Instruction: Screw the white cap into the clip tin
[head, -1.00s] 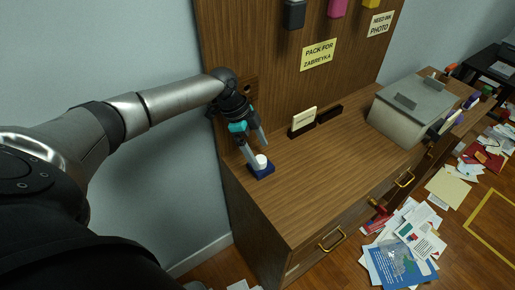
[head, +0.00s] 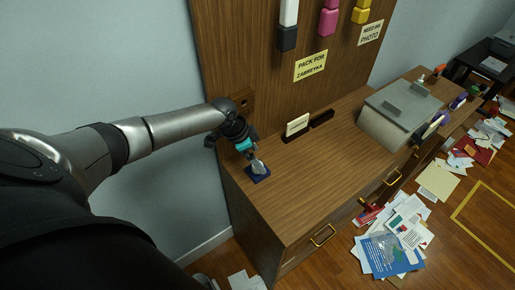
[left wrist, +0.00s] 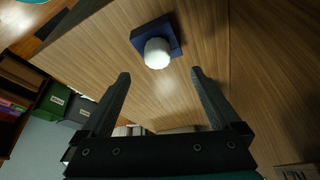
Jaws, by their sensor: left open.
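The clip tin (head: 257,179) is a small dark blue square piece on the wooden desk top. In the left wrist view the tin (left wrist: 145,35) carries the round white cap (left wrist: 157,53) on its top face; I cannot tell whether the cap is threaded in. My left gripper (head: 257,164) is over the tin, and its fingers largely hide the cap in the head view. In the left wrist view the left gripper (left wrist: 160,76) is open and empty, with the cap beyond and roughly between its fingertips. My right gripper is not in view.
A dark holder with a pale card (head: 297,125) stands behind the tin, near the back panel. A grey printer-like machine (head: 390,118) is farther right. The desk top (head: 310,173) between is clear. Papers (head: 393,245) litter the floor.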

